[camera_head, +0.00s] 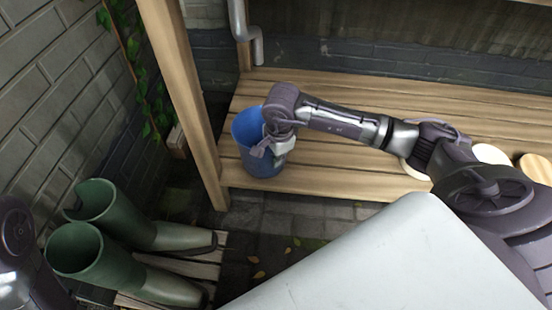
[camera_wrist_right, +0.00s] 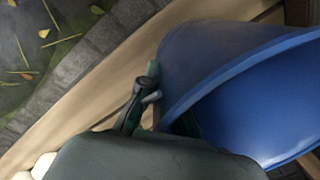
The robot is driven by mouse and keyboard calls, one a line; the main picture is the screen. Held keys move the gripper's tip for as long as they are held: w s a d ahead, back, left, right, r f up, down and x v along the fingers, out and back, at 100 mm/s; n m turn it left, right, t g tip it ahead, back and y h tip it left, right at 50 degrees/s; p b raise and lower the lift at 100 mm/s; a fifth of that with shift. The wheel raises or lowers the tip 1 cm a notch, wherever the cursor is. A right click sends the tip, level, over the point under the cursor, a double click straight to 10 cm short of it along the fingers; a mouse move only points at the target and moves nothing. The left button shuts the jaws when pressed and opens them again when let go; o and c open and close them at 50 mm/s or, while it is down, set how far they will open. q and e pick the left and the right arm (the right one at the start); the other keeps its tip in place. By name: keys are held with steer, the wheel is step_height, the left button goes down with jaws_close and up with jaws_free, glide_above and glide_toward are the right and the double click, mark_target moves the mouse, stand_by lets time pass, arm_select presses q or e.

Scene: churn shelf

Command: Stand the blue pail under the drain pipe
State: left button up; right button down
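The blue pail (camera_head: 260,166) stands upright near the front edge of the wooden shelf, beside the left post; its open mouth faces up. My right gripper (camera_head: 272,150) is at the pail's right rim, one finger over the near side. In the right wrist view the pail (camera_wrist_right: 240,85) fills the right side, and the fingers (camera_wrist_right: 165,105) are at its rim and wall. Whether they are closed on it is unclear. The grey drain pipe (camera_head: 241,22) comes down behind the shelf, its bent end above the back boards. My left gripper is out of view.
Green boots (camera_head: 105,250) stand on slats at the lower left. The wooden post (camera_head: 182,85) rises left of the pail. Round pale discs (camera_head: 492,154) lie to the right, partly behind my arm. Shelf boards behind the pail are clear.

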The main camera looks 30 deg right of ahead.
steer(key=shift+f, duration=0.15)
steer(key=c, duration=1.3)
jaws_free()
